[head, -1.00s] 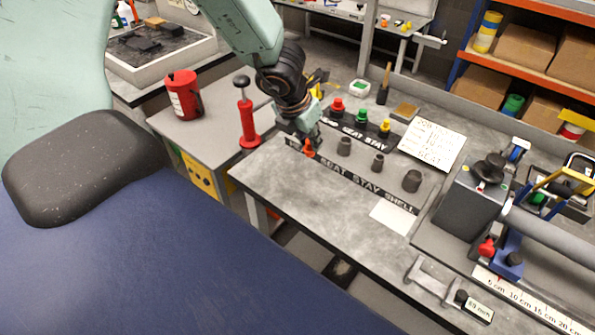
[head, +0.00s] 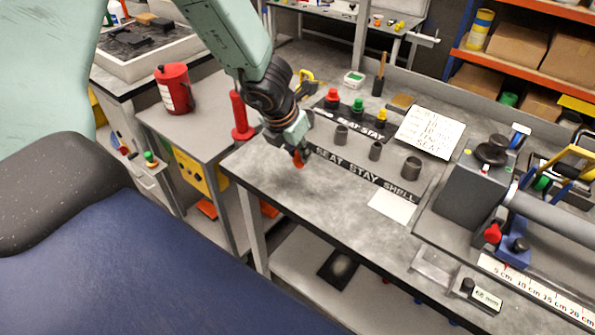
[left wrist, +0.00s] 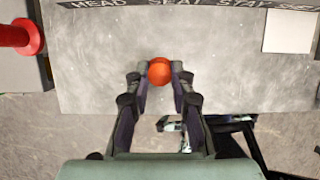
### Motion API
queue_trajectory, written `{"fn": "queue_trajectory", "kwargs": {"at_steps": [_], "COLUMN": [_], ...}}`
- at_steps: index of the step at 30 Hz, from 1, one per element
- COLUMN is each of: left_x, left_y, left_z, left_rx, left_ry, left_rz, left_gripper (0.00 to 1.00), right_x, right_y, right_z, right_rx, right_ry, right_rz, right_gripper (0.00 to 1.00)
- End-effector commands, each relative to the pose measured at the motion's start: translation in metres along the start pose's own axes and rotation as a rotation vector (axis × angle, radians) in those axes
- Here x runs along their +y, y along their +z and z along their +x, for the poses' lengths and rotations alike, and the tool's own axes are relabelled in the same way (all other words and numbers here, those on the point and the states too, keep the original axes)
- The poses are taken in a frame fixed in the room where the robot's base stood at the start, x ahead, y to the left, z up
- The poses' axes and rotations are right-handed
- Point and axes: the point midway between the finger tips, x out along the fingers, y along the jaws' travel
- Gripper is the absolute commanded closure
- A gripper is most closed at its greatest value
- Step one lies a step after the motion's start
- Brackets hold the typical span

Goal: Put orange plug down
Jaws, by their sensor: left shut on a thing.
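My left gripper (head: 299,152) is over the near left part of the grey workbench (head: 330,205). It is shut on the orange plug (head: 298,160), which hangs just below the fingertips. In the left wrist view the plug (left wrist: 160,71) sits between the two fingertips (left wrist: 160,80), above the bare bench top near its front edge. I cannot tell whether the plug touches the bench. My right gripper is not in view.
A black strip lettered HEAD SEAT STAY SHELL (head: 367,174) runs behind the gripper, with several grey sockets (head: 376,151) beyond it. Red, green and yellow plugs (head: 357,106) stand farther back. A white card (head: 392,206) lies to the right. The front bench top is clear.

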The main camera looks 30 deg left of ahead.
Motion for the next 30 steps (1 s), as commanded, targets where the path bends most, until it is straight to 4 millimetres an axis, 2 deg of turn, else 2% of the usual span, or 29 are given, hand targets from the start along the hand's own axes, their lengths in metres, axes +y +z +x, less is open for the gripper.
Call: {"fn": "queue_trajectory", "kwargs": {"at_steps": [8,16,30], "left_x": [0.000,0.000,0.000], "left_y": [-0.006,-0.017,-0.018], "left_z": [0.011,0.037,0.041], "left_rx": [0.000,0.000,0.000], "left_ry": [0.001,0.001,0.001], "left_rz": [-0.001,-0.002,-0.001], "left_gripper": [1.00,1.00,1.00], "right_x": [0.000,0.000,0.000], "right_y": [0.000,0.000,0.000], "right_z": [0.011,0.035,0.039], "right_rx": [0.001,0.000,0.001], "right_ry": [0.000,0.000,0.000], "right_rz": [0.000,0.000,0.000], "right_gripper": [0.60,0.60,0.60]}}
